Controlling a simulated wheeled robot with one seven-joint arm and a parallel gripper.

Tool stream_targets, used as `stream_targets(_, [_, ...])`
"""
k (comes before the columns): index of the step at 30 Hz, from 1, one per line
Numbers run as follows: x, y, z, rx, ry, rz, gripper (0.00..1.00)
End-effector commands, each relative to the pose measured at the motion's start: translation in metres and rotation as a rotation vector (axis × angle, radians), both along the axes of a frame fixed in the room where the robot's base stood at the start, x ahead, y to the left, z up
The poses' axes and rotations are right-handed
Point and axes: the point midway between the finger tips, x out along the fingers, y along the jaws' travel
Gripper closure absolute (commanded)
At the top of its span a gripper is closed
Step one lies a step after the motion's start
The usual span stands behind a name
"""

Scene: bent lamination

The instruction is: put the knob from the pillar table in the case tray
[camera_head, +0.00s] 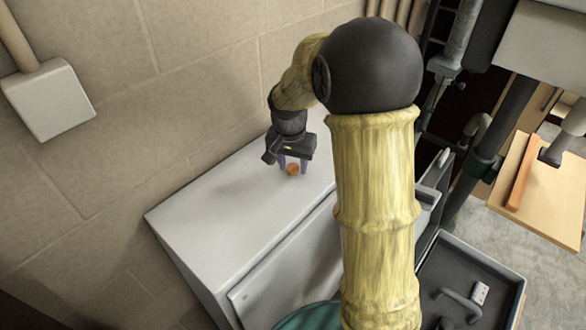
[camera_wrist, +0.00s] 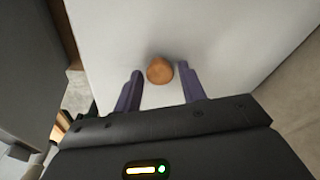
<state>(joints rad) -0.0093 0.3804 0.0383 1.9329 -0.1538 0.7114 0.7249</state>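The knob (camera_head: 292,170) is a small, round, orange-brown piece on the pale grey top of a boxy stand (camera_head: 215,215), which I take for the pillar table. My gripper (camera_head: 292,164) points down over it with two purple fingers apart. In the wrist view the knob (camera_wrist: 159,72) sits between the fingertips, with a small gap visible on each side. My gripper is open and holds nothing. A dark open case tray (camera_head: 440,262) with a pale rim is at the lower right of the head view, partly hidden by my arm.
A curved grey handle (camera_head: 462,304) and a pale plate (camera_head: 480,293) lie in the dark tray. A wooden board (camera_head: 550,205) with an orange-brown strip (camera_head: 521,172) is at the right. A block wall (camera_head: 180,80) stands behind the stand. The pale top around the knob is clear.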

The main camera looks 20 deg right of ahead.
Motion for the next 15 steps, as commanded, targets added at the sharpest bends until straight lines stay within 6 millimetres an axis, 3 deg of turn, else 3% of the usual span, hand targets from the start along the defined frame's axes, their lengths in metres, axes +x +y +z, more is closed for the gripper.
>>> stream_targets(1, [0.0001,0.0000,0.0002,0.000,0.000,0.000,0.69])
stream_targets(4, [0.0000,0.0000,0.0002,0.000,0.000,0.000,0.89])
stream_targets(6, [0.0001,0.0000,0.0002,0.000,0.000,0.000,0.97])
stream_targets(15, [0.0007,0.0001,0.0039,0.000,-0.002,0.000,0.97])
